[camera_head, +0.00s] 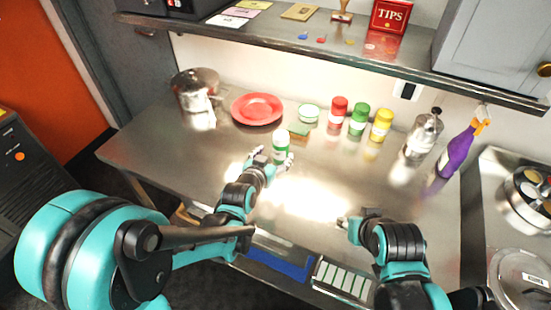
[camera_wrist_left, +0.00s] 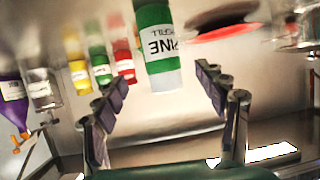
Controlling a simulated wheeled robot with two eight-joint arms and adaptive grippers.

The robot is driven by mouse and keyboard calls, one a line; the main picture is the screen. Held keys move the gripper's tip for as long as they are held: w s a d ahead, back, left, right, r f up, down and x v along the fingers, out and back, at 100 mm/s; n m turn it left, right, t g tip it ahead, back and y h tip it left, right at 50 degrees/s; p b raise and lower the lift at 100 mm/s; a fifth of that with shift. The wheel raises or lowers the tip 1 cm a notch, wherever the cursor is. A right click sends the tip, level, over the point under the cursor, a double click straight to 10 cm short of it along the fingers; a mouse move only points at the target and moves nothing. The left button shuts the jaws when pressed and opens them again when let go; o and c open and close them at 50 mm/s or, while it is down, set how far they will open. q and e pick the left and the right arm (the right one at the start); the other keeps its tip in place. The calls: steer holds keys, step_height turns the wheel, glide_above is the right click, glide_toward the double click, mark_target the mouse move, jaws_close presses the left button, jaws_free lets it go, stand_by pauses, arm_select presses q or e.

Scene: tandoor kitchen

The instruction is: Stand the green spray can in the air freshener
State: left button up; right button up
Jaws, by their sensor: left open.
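A green can with a white label reading "PINE REFILL" (camera_head: 281,143) stands upright on the steel table; it also shows upside down in the left wrist view (camera_wrist_left: 157,50). My left gripper (camera_head: 271,160) is open just in front of it. In the left wrist view the can is roughly centred ahead of the spread fingers (camera_wrist_left: 160,85), with gaps on both sides. My right gripper (camera_head: 354,217) is over the table's front right; its finger opening is unclear. A second green can (camera_head: 359,119) stands at the back. I cannot identify the air freshener with certainty.
A red can (camera_head: 337,111) and a yellow can (camera_head: 381,125) flank the back green can. A red plate (camera_head: 257,108), a pot (camera_head: 197,90), a metal moka pot (camera_head: 423,135) and a purple spray bottle (camera_head: 455,151) stand around. The table's middle is clear.

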mark_target(278, 147)
arm_select(q)
steer(key=shift+w+f, duration=0.25)
steer(key=shift+w, duration=0.05)
steer(key=shift+b+x, duration=0.35)
steer(key=shift+x, duration=0.65)
steer(key=x, duration=0.1)
steer(key=b+x, duration=0.1)
steer(key=x, duration=0.1)
steer(key=r+x, duration=0.1)
steer(key=x, duration=0.1)
steer(key=shift+w+f+b, duration=0.15)
steer(key=shift+w+b, duration=0.25)
arm_select(e)
step_height(278, 147, down, 3)
steer(key=shift+w+a+r, duration=0.1)
steer(key=shift+r, duration=0.05)
arm_select(q)
steer(key=shift+s, duration=0.1)
steer(key=shift+c, duration=0.6)
arm_select(e)
steer(key=shift+r, duration=0.1)
arm_select(q)
steer(key=c, duration=1.5)
